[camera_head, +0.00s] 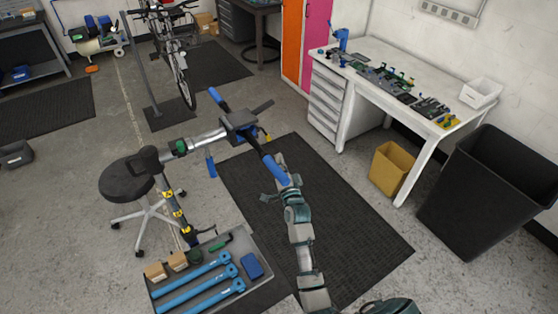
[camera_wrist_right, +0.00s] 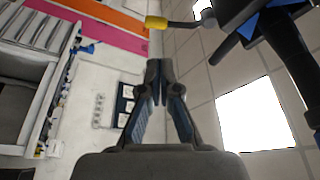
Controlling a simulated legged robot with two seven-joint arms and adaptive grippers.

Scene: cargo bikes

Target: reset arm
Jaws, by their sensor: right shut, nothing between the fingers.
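My right arm rises from the bottom of the head view. Its gripper (camera_head: 281,160) is up at the repair stand's clamp, partly hidden by a blue handle (camera_head: 274,169); whether they touch cannot be told. In the right wrist view the gripper (camera_wrist_right: 159,64) has its fingers together at the tips with nothing between them. My left gripper is not in view.
The repair stand clamp (camera_head: 240,124) is close to my right gripper. A tool tray (camera_head: 282,280) with blue tools is at the lower left. A stool (camera_head: 127,178), a white workbench (camera_head: 345,107), a yellow bin (camera_head: 391,168) and a black bin (camera_head: 485,195) stand around.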

